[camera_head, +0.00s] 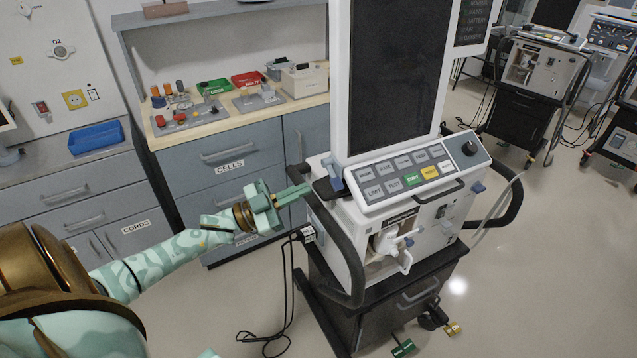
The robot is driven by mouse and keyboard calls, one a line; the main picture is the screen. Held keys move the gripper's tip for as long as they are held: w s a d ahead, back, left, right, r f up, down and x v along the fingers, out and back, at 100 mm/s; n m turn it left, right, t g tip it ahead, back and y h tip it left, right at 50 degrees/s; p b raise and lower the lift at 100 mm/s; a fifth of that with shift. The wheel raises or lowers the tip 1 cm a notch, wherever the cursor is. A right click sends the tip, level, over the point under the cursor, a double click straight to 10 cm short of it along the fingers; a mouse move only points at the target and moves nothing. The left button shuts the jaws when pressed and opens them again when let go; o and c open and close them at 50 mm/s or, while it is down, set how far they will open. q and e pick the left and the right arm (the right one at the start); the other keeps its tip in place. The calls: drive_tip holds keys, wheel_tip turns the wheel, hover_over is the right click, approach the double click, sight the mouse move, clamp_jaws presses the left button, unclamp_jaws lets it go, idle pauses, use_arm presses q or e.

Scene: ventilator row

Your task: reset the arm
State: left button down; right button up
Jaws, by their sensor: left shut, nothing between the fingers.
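My left arm comes in from the left, patterned in pale and darker green. My left gripper (303,190) is shut and empty, with its fingers pointing right, close to the left side of the ventilator (335,235). I cannot tell whether the fingertips touch it. The ventilator has a tall dark screen (393,75) and a key panel (405,178) with a green START key, a yellow key and a dark knob (468,148).
The ventilator stands on a dark cart (390,315) with a curved black handle (345,255). Behind it, a wooden counter (225,118) carries red and green trays and small parts above drawers marked CELLS. Black cables (285,300) hang to the floor. More ventilators (545,75) stand at back right; floor between is clear.

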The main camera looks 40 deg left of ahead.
use_arm(q)
drive_tip(key=shift+v, duration=0.95)
drive_tip(key=shift+s+d+r, duration=0.1)
drive_tip(key=shift+r, duration=0.05)
